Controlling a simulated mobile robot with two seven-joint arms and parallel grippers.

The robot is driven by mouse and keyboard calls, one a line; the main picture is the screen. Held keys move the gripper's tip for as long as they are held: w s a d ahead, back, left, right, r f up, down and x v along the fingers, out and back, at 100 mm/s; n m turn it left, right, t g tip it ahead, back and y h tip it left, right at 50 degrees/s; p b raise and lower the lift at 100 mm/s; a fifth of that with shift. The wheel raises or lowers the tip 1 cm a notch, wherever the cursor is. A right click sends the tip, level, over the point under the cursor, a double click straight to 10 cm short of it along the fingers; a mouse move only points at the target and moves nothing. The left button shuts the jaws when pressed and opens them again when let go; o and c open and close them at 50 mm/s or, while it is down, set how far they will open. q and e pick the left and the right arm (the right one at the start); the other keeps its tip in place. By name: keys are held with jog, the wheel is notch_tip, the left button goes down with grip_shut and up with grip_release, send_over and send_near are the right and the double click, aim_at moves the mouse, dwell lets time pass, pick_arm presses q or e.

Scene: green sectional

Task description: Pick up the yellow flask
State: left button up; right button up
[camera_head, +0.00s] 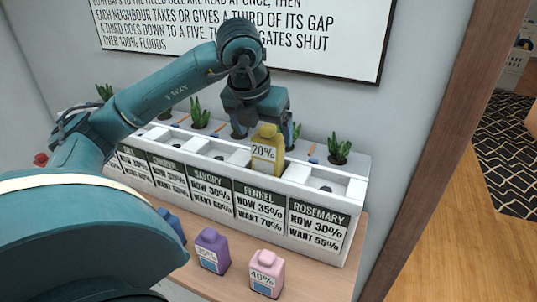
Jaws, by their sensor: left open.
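The yellow flask (267,155), marked 20%, stands upright at the white planter box (350,190), above the FENNEL label. Its lower end is hidden behind the box's front wall. My left gripper (260,116) is open and points down at the flask's top, very close to it. I cannot tell whether its fingers touch the flask or stand around it. My right gripper is not in view.
A purple flask (211,250), a pink flask (266,272) and a partly hidden blue flask (173,224) stand on the wooden table (325,280) in front of the box. Small plants (339,148) line the box's back. A wooden post (415,160) rises at right.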

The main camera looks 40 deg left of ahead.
pick_arm(q)
jog(key=p+x, duration=0.1)
jog(key=x, duration=0.4)
jog(key=shift+w+d+f, duration=0.1)
jog(key=shift+w+f, duration=0.15)
jog(key=shift+w, duration=0.05)
jog(key=shift+c, duration=0.3)
jog(key=c, duration=1.1)
jog(key=shift+r, duration=0.1)
jog(key=shift+c, duration=0.2)
